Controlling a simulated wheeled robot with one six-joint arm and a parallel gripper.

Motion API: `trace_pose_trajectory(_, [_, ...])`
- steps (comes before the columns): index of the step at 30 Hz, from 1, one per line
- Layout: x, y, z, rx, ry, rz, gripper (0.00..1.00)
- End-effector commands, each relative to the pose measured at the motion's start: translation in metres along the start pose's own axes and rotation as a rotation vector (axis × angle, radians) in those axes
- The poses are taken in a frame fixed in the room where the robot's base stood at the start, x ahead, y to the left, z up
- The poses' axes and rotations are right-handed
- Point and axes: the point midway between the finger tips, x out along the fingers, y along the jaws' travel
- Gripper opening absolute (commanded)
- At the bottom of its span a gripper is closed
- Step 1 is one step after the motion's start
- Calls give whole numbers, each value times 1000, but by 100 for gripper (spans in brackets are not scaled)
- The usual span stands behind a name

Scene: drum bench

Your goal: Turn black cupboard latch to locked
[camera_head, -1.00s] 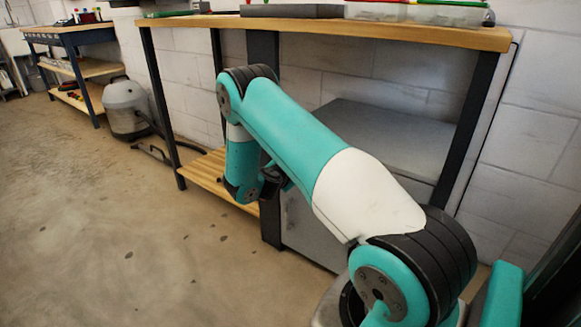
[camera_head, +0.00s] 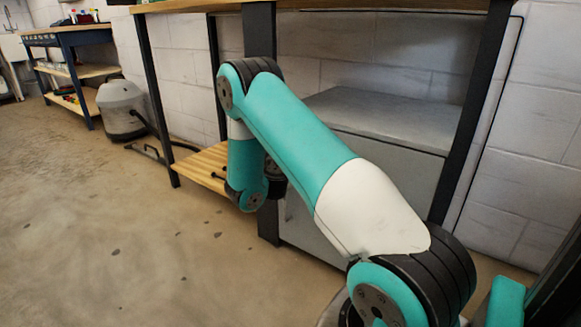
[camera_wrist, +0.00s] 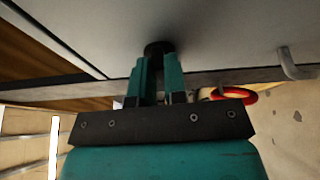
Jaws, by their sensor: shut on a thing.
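The black latch (camera_wrist: 158,47) is a small dark round knob on the grey cupboard front (camera_wrist: 215,30) in the wrist view. My gripper (camera_wrist: 158,66) is shut on it, one teal finger on each side. The fingers cover much of the latch, so its turned position cannot be told. In the head view the grey cupboard (camera_head: 385,122) stands under the bench. My arm hides the latch and most of the gripper there.
A metal handle (camera_wrist: 290,66) sticks out of the cupboard front to the right of the latch. A red ring-shaped item (camera_wrist: 238,97) shows behind the gripper. Dark bench legs (camera_head: 156,100) and a slatted wooden shelf (camera_head: 205,165) flank the arm. Open floor lies at left.

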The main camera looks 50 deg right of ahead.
Motion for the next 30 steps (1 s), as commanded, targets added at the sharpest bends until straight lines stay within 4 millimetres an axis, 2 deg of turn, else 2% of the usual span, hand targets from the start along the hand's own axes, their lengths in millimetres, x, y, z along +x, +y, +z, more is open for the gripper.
trace_pose_trajectory(1, [0, -7, 0, 18, -2, 7, 0])
trace_pose_trajectory(23, [0, -2, 1, 80, -3, 31, 0])
trace_pose_trajectory(24, [0, -2, 1, 80, -3, 31, 20])
trace_pose_trajectory(26, [0, -2, 1, 80, -2, 31, 33])
trace_pose_trajectory(27, [0, -2, 1, 80, -2, 31, 38])
trace_pose_trajectory(30, [0, -1, 0, 80, -1, 31, 38])
